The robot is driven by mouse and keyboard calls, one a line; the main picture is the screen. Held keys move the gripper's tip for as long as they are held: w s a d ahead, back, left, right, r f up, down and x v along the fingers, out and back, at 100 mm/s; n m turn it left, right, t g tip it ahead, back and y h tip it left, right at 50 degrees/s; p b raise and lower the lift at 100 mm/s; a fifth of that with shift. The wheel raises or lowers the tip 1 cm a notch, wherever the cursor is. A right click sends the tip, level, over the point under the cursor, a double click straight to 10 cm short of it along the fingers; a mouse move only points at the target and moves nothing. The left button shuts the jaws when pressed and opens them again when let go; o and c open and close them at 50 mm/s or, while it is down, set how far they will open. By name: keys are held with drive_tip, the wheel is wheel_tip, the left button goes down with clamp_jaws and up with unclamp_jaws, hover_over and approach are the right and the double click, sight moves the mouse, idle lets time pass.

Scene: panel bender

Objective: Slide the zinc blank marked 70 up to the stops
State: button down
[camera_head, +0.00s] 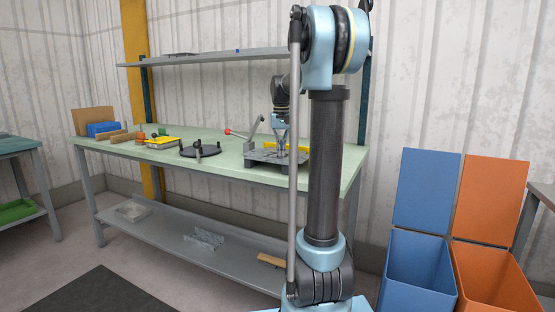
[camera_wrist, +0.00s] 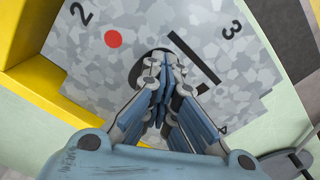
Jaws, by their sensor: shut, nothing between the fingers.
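A zinc-grey spangled blank (camera_wrist: 85,65) fills much of the wrist view. It bears the figures 2 and 3, a partly hidden 4, a red dot and a black bar. A large dark mark at its middle is mostly covered by my fingers, so I cannot read a 70. My gripper (camera_wrist: 163,66) is shut and empty over the middle of the blank. I cannot tell whether the fingertips touch it. A yellow raised edge (camera_wrist: 40,95) runs along the blank's left side. In the head view my gripper (camera_head: 281,138) is low over a grey bench fixture (camera_head: 262,155).
A dark round plate (camera_head: 198,150), a yellow item (camera_head: 163,142) and a blue box (camera_head: 103,129) lie farther left. Blue (camera_head: 418,265) and orange (camera_head: 492,275) bins stand at right.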

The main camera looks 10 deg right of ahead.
drive_tip(key=shift+r, duration=0.1)
drive_tip(key=shift+r, duration=3.4)
drive_tip(key=shift+a, duration=0.1)
